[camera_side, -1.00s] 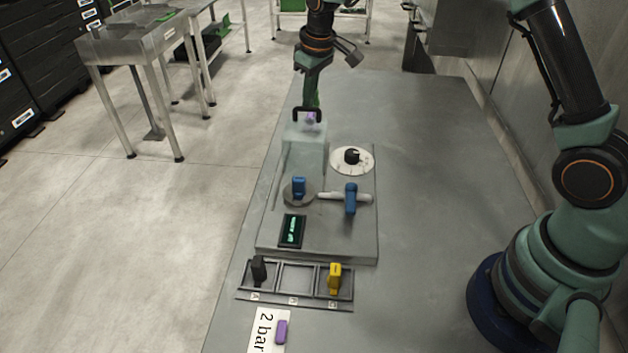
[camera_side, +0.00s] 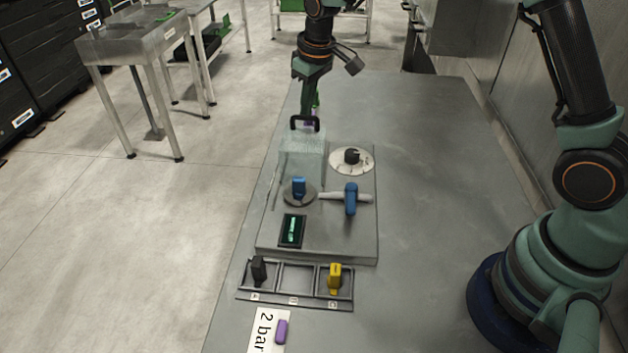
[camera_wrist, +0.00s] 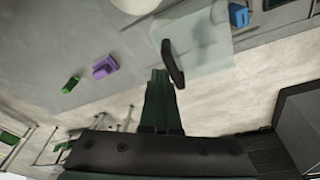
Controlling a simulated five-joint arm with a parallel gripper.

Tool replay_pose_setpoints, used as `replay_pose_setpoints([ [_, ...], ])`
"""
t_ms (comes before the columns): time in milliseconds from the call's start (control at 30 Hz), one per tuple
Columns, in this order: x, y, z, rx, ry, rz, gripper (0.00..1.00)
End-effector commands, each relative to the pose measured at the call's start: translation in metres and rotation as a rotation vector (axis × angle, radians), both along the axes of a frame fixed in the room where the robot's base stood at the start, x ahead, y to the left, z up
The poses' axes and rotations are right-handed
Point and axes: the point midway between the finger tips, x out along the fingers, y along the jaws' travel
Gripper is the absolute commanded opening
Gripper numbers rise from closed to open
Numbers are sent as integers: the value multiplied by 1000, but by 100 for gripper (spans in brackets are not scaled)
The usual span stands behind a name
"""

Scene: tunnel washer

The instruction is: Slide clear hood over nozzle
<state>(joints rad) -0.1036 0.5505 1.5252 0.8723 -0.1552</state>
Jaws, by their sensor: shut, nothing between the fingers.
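The clear hood (camera_side: 302,160) is a see-through box with a black handle (camera_side: 318,124) on top. It stands at the far left of the grey panel, behind a blue knob (camera_side: 299,187). The hood also shows in the wrist view (camera_wrist: 208,50), with its handle (camera_wrist: 174,66). My gripper (camera_side: 307,118) is shut and empty, pointing down at the handle from its far side. In the wrist view its fingertips (camera_wrist: 160,73) are close beside the handle; I cannot tell whether they touch. I cannot make out the nozzle.
The panel (camera_side: 330,245) carries a dial (camera_side: 352,158), a blue lever (camera_side: 350,199) and a small screen (camera_side: 292,231). A tray (camera_side: 296,281) holds black and yellow pieces. Purple (camera_wrist: 105,66) and green (camera_wrist: 70,84) blocks lie behind.

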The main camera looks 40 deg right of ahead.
Motion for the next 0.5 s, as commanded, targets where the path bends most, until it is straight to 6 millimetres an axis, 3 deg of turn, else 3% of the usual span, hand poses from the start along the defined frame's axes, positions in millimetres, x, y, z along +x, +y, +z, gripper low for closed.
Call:
replay_pose_setpoints([
  [500,-18,18,0,8,1,3,0],
])
